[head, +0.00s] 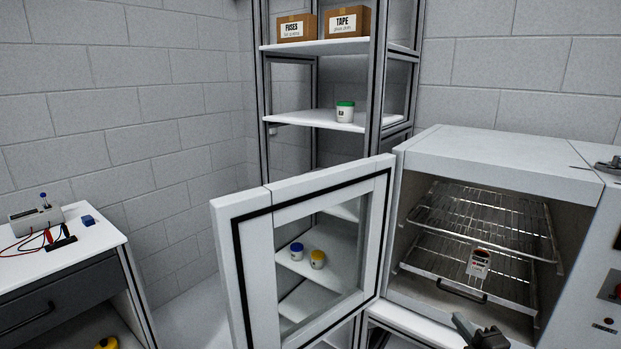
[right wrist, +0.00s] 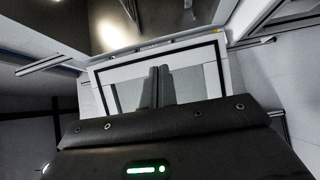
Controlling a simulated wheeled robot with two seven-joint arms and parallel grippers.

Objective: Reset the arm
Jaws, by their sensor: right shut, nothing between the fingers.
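My right gripper (head: 476,331) shows at the bottom edge of the head view, right of centre, in front of the lower part of the open oven-like chamber (head: 486,158). It is shut and empty. In the right wrist view its two dark fingers (right wrist: 159,84) stand side by side, with a framed glass panel behind them, which looks like the chamber door. The rest of my right arm is mostly out of the head view. My left gripper is not in view.
The chamber's windowed door (head: 255,240) stands wide open to the left. Wire racks (head: 480,225) inside carry a small labelled item (head: 479,263). Shelving (head: 318,118) behind holds boxes and lidded jars. A workbench (head: 90,245) with instruments stands at the left.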

